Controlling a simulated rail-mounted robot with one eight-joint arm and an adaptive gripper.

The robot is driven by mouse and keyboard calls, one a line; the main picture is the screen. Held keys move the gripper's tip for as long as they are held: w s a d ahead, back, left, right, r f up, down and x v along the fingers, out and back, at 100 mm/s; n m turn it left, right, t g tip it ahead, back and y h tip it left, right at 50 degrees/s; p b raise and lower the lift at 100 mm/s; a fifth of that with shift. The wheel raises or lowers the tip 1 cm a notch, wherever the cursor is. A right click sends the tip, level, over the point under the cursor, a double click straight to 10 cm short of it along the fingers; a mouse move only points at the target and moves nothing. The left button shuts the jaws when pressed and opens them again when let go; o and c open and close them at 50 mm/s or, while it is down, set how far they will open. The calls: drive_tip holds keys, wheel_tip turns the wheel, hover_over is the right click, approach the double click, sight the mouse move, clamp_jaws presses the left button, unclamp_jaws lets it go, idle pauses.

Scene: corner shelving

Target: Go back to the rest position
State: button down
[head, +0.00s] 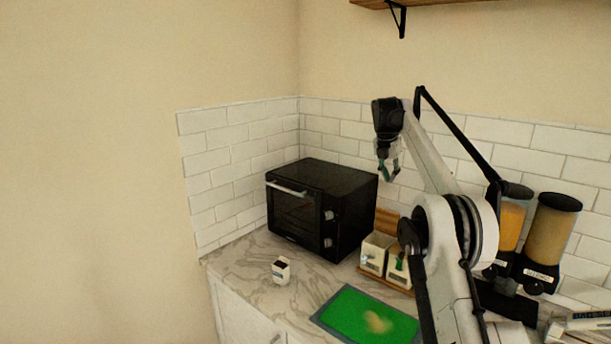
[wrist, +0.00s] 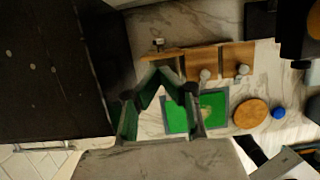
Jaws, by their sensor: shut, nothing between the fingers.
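My gripper (head: 387,178) is raised in the air beside and above the right end of the black oven, pointing down. Its fingers are together with nothing held between them. In the wrist view my gripper (wrist: 160,76) shows its green-lined fingers above the counter, the oven's dark top filling the left side. My arm reaches up from the lower right in the head view and hides part of the counter.
The black oven (head: 323,205) stands in the corner. Small containers (head: 376,252) stand right of it, a white box (head: 281,270) in front. A green board (head: 365,316) lies at the front. Dispensers (head: 548,236) stand right; a shelf (head: 430,3) hangs above.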

drive_tip(key=s+a+r+m+t+b, duration=0.1)
drive_tip(key=s+a+r+m+b, duration=0.3)
drive_tip(key=s+r+m, duration=0.55)
drive_tip(key=s+a+f+m+t+y+b, duration=0.1)
drive_tip(key=s+a+m, duration=0.15)
drive_tip(key=s, duration=0.65)
drive_tip(key=s+a+f+m+b, duration=0.1)
drive_tip(key=s+a+f+m, duration=0.15)
drive_tip(key=s, duration=0.65)
drive_tip(key=s+a+f+m+t+b, duration=0.1)
drive_tip(key=s+a+f+m+b, duration=0.1)
drive_tip(key=s+f+m, duration=0.4)
drive_tip(key=s+a+f+m+t+y+b, duration=0.1)
drive_tip(key=s+f+m, duration=0.5)
drive_tip(key=s+f, duration=1.1)
drive_tip(key=s+a+b, duration=0.1)
drive_tip(key=s+a, duration=0.1)
drive_tip(key=s, duration=0.7)
drive_tip(key=shift+a+m+t+b, duration=0.25)
drive_tip(key=shift+m+t+b, duration=0.1)
drive_tip(key=shift+t, duration=0.05)
